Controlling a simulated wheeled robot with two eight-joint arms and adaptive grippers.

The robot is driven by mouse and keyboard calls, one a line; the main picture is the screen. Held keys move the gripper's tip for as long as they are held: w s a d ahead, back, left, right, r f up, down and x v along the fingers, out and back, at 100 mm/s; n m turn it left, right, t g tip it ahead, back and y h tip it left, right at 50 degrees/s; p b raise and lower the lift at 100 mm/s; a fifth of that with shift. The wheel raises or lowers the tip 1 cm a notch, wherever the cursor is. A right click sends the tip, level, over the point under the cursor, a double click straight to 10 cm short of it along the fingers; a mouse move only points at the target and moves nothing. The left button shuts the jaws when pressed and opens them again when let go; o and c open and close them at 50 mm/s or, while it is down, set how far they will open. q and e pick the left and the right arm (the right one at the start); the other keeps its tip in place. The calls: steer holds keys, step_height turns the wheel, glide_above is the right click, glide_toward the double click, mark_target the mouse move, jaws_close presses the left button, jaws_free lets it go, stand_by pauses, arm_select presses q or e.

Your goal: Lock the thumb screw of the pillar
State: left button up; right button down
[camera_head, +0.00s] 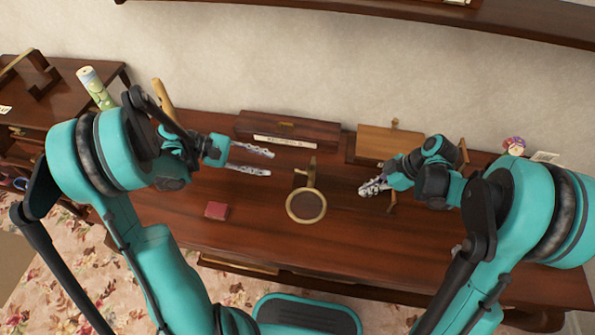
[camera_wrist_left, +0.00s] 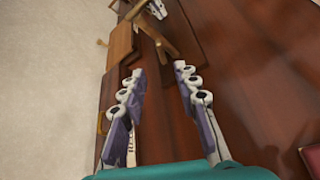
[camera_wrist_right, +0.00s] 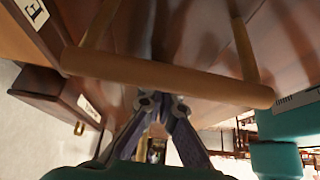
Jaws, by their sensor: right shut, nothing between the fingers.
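The brass pillar (camera_head: 312,170) stands upright near the middle of the desk, behind a round brass-rimmed ring (camera_head: 306,205). A small part juts left from the pillar near its top; I cannot tell whether it is the thumb screw. My left gripper (camera_head: 271,163) is open and empty, to the left of the pillar and apart from it. In the left wrist view its fingers (camera_wrist_left: 160,75) stand wide apart. My right gripper (camera_head: 362,188) is shut and empty, to the right of the pillar. In the right wrist view its closed fingers (camera_wrist_right: 160,105) show.
A wooden bar with rods (camera_wrist_right: 165,78) crosses close in front of my right gripper. A long dark box (camera_head: 285,128) and a lighter wooden box (camera_head: 388,142) stand along the back. A small red book (camera_head: 216,210) lies front left. The desk's front middle is clear.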

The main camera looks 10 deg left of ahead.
mark_target(297, 174)
arm_select(q)
steer(key=shift+h, duration=0.5)
steer(key=x, duration=0.7)
steer(key=f+x, duration=0.1)
steer(key=x, duration=0.3)
steer(key=shift+s+a+f, duration=0.1)
steer(key=shift+s+a, duration=0.05)
steer(key=shift+c, duration=0.4)
jaws_close()
